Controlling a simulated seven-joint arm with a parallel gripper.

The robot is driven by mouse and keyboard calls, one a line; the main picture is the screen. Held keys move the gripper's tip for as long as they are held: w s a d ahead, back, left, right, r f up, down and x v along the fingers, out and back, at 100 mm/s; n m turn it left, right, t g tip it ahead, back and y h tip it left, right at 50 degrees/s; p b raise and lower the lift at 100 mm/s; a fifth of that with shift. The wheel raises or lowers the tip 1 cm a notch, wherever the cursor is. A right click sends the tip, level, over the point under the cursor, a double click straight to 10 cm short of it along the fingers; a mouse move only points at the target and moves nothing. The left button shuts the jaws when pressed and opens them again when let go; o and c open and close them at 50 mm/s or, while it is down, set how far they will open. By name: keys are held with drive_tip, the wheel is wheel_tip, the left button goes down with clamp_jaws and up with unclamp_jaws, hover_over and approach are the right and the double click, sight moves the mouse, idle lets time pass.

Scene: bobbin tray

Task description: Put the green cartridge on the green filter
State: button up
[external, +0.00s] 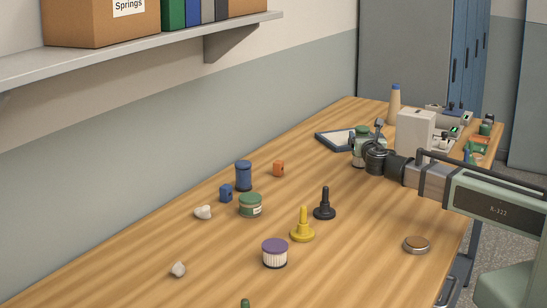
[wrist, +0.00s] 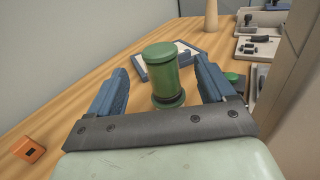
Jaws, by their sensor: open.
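The green cartridge (wrist: 163,75), a cylinder with a flanged top, stands upright between the fingers of my open gripper (wrist: 160,92) in the wrist view. It rests on a wider green rim with a dark edge (wrist: 168,101), which looks like the cap of the green filter. In the external view, the cartridge's green top (external: 362,130) shows beside my gripper (external: 371,146), with a pale, dark-based part (external: 357,161) below, likely the filter's side. My gripper hides much of both, so I cannot tell how well the cartridge is seated.
A dark-edged tray (external: 333,141) lies just behind. A beige bottle (external: 394,104) and a grey machine (external: 415,132) stand near the far end. A blue spool (external: 243,176), green tin (external: 250,205) and purple-capped filter (external: 275,253) are nearer. The table's front left is mostly clear.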

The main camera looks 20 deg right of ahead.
drive_tip(key=shift+v, duration=2.7)
